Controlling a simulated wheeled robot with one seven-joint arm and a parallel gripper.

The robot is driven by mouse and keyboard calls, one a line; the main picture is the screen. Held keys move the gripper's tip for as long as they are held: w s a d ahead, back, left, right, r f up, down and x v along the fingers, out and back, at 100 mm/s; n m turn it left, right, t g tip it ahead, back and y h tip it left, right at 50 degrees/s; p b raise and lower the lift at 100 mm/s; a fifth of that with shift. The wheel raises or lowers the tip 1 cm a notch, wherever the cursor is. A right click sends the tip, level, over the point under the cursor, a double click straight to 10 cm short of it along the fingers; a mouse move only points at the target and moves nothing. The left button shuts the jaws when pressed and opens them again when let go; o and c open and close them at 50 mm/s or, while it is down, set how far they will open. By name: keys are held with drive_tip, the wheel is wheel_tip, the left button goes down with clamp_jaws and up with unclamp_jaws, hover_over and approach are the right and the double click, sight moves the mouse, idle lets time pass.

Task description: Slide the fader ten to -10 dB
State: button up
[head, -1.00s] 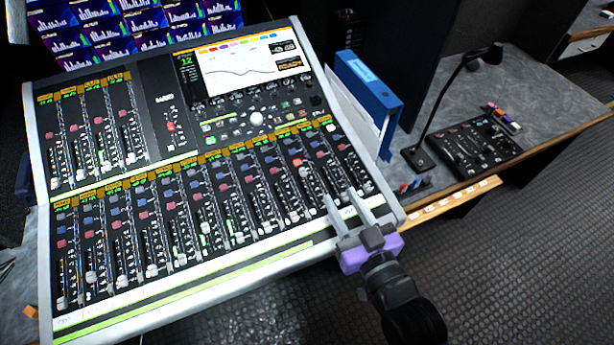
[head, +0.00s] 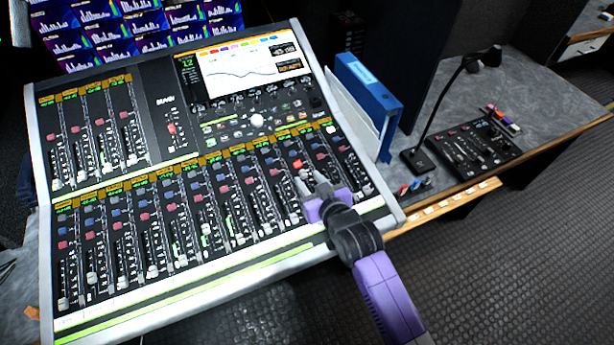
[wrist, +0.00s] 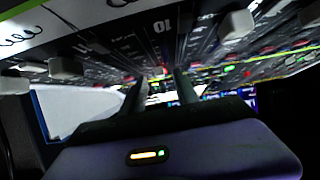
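The mixing console (head: 170,318) fills the left and middle of the head view, with a lower row of fader strips. My gripper (head: 312,178) is over the right part of that row, low on the panel, and covers part of the strips there. In the wrist view my gripper's two fingers (wrist: 160,82) are apart, with a narrow gap between them. I cannot make out fader ten's cap; the gripper hides that part. Whether the fingers touch it, I cannot tell.
Pale fader caps of other strips (wrist: 236,25) (wrist: 66,68) stand on either side of the fingers in the wrist view. A blue binder (head: 368,95), a desk lamp (head: 420,158) and a small control panel (head: 474,147) are to the right of the console.

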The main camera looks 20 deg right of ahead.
drive_tip(key=shift+x, duration=1)
clamp_jaws()
idle(0.8)
